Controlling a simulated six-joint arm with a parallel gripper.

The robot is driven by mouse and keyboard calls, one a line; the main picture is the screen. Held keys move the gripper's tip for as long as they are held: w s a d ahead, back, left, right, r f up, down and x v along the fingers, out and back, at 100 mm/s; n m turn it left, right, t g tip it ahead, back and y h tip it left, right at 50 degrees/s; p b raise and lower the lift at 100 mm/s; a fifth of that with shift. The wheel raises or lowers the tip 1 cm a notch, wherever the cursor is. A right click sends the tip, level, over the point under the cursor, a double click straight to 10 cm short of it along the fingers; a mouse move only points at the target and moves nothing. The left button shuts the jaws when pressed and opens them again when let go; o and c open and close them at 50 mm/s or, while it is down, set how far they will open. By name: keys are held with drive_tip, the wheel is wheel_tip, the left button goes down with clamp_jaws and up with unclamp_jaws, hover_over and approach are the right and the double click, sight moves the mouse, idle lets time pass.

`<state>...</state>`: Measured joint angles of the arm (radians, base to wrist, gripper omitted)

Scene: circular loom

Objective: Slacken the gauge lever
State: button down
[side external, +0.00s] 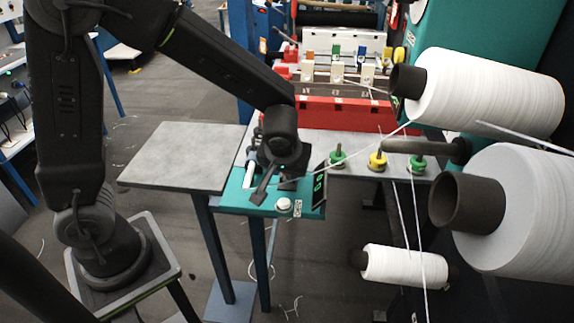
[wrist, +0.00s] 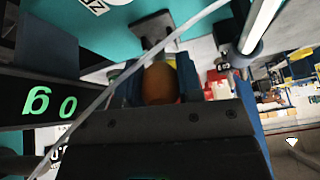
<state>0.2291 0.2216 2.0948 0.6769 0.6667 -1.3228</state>
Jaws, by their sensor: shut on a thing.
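The gauge lever shows in the wrist view as a round orange-brown knob (wrist: 160,83) with a dark grey arm behind it. My gripper (wrist: 159,88) is shut on this knob, with a dark finger on each side. In the side external view my gripper (side external: 276,178) is low over the teal panel (side external: 240,197) and hides the knob. A black gauge display (wrist: 45,103) with green characters, seen upside down, stands beside the gripper. It also shows in the side external view (side external: 319,187).
A white thread (wrist: 110,88) crosses close in front of my gripper. A white button (side external: 284,205) sits on the panel's front. Green and yellow thread guides (side external: 377,161) and large white spools (side external: 485,92) stand to the right. A bare grey tabletop (side external: 185,155) lies left.

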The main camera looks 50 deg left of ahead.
idle(0.4)
drive_tip(key=c, duration=0.8)
unclamp_jaws()
drive_tip(key=v, duration=1.3)
drive_tip(key=shift+s+d+r, duration=0.2)
drive_tip(key=shift+s+r, duration=0.05)
drive_tip(key=s+a+m+h, duration=0.1)
drive_tip(key=s+m, duration=0.1)
drive_tip(key=s, duration=0.2)
drive_tip(key=s+a+r+m+t+h, duration=0.1)
drive_tip(key=s+a+m, duration=0.1)
drive_tip(key=s, duration=0.2)
drive_tip(key=s+a+m+h, duration=0.1)
drive_tip(key=s+a+m, duration=0.1)
drive_tip(key=s, duration=0.2)
drive_tip(key=shift+a+r+m+t+h, duration=0.2)
drive_tip(key=shift+r+m+t+h, duration=0.1)
drive_tip(key=shift+m+t+h, duration=0.1)
